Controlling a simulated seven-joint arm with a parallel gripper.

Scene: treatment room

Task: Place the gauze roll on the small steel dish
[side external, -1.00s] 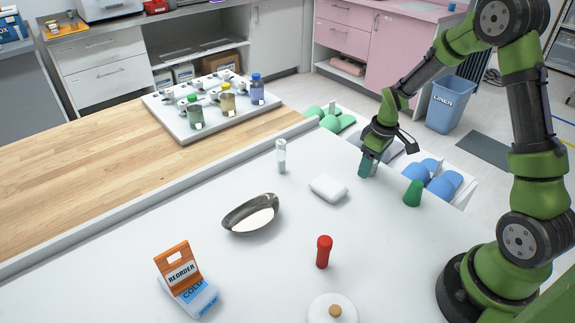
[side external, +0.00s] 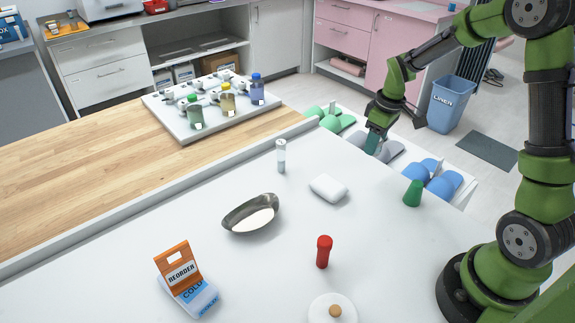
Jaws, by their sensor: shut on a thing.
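My gripper (side external: 375,141) is at the far right edge of the white table, pointing down in front of the grey rounded shapes there. It is shut on a small teal-grey thing (side external: 373,145), mostly hidden at the fingers; I cannot tell whether this is the gauze roll. The small steel dish (side external: 238,214) is a shallow oval on the table, left of centre and well apart from my gripper. A pale patch shows inside it, perhaps a reflection. A white rounded block (side external: 328,188) lies on the table between dish and gripper; I cannot make out what it is.
A clear vial (side external: 281,157) stands behind the dish. A tray of bottles (side external: 185,130) sits on the wooden counter. Table space around the dish is clear.

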